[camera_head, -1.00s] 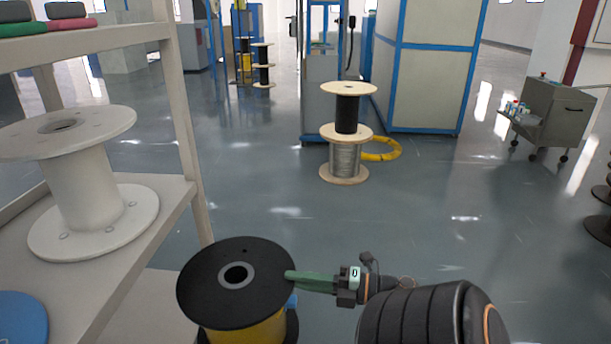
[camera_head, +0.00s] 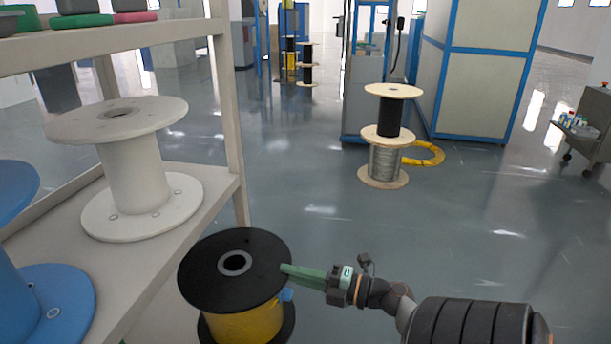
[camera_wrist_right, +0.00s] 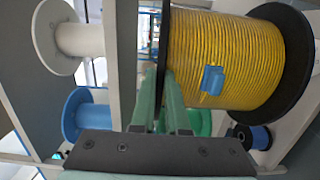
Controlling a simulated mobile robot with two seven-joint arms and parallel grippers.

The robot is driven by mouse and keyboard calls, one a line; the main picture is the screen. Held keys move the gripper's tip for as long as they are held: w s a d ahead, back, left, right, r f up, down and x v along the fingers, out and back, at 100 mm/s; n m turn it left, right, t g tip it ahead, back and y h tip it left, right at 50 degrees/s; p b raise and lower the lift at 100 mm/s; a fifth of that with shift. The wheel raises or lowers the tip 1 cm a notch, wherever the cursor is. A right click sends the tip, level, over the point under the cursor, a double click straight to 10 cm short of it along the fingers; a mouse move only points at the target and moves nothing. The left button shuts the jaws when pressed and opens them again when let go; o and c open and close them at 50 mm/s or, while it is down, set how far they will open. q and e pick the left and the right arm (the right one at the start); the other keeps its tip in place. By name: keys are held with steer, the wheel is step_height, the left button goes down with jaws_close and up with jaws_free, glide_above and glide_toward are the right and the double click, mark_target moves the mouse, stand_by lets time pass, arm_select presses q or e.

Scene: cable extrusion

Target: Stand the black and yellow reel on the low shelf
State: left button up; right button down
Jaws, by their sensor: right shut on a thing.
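The black and yellow reel (camera_head: 245,326) hangs upright at the bottom of the head view, black flanges above and below a yellow winding. A blue tag (camera_wrist_right: 212,80) shows on its winding in the wrist view. My right gripper (camera_head: 287,271) comes from the right, its green fingers shut on the rim of the upper flange. In the wrist view my fingers (camera_wrist_right: 171,88) reach the black flange edge. The reel is just right of the rack. Part of a lower shelf (camera_head: 172,322) shows between rack and reel, mostly hidden. My left gripper is not in view.
The rack's upright (camera_head: 230,110) stands close behind the reel. A white reel (camera_head: 135,175) and a blue reel (camera_head: 62,295) stand on the shelf at left. Open floor (camera_head: 320,220) lies to the right; stacked wooden reels (camera_head: 388,135) stand farther off.

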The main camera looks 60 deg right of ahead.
glide_toward(210, 259)
steer(key=shift+w+d+b, duration=0.1)
steer(key=shift+w+b, duration=0.2)
steer(key=shift+w, duration=1)
steer(key=shift+a+b+x, duration=0.2)
steer(key=shift+b+x, duration=0.2)
steer(key=shift+x, duration=1.6)
steer(key=shift+a+b+x, duration=0.2)
steer(key=shift+b+x, duration=0.2)
steer(key=shift+x, duration=1.55)
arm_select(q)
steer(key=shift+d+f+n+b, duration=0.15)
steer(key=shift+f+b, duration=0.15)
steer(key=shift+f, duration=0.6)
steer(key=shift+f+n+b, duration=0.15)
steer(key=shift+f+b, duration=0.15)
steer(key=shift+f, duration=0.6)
arm_select(e)
steer(key=shift+s+f, duration=0.15)
steer(key=shift+f, duration=0.85)
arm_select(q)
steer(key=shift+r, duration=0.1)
arm_select(e)
steer(key=shift+f, duration=0.5)
